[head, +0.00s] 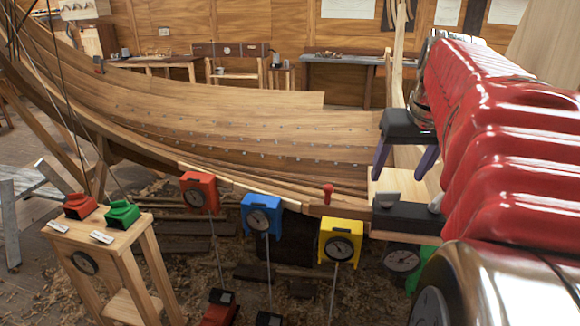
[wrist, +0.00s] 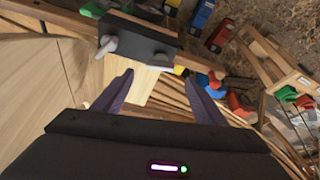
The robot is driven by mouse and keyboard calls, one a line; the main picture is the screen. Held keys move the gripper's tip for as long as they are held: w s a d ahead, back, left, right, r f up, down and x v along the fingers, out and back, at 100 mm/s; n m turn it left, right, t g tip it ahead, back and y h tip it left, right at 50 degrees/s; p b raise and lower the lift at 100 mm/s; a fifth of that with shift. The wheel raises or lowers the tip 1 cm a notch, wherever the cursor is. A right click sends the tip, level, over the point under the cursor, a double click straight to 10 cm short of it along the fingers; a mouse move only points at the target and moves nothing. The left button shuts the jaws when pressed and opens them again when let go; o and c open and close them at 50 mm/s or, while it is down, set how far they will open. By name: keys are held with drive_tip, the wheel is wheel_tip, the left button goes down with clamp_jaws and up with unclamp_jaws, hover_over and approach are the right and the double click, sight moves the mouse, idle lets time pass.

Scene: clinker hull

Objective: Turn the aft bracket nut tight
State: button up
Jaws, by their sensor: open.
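A black bracket (head: 405,214) sits on the hull's top edge, with a grey nut (head: 388,200) near its left end and another grey nut (head: 436,204) at its right end, partly behind my arm. In the wrist view the bracket (wrist: 146,44) is seen from the other side, with nuts at its left (wrist: 107,46) and lower right (wrist: 158,62). I cannot tell which nut is the aft one. My gripper (head: 402,172) is open and empty above the bracket, its purple fingers pointing down. In the wrist view its fingertips (wrist: 160,80) are apart and clear of both nuts.
A red-topped peg (head: 328,192) stands on the rail left of the bracket. Red (head: 198,193), blue (head: 262,214) and yellow (head: 341,240) gauge boxes hang along the edge. A wooden stand (head: 120,244) is at lower left. Workbenches line the back wall.

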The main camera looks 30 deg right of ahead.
sight(389, 192)
drive_tip(key=x, duration=0.7)
drive_tip(key=shift+c, duration=0.6)
drive_tip(key=c, duration=0.9)
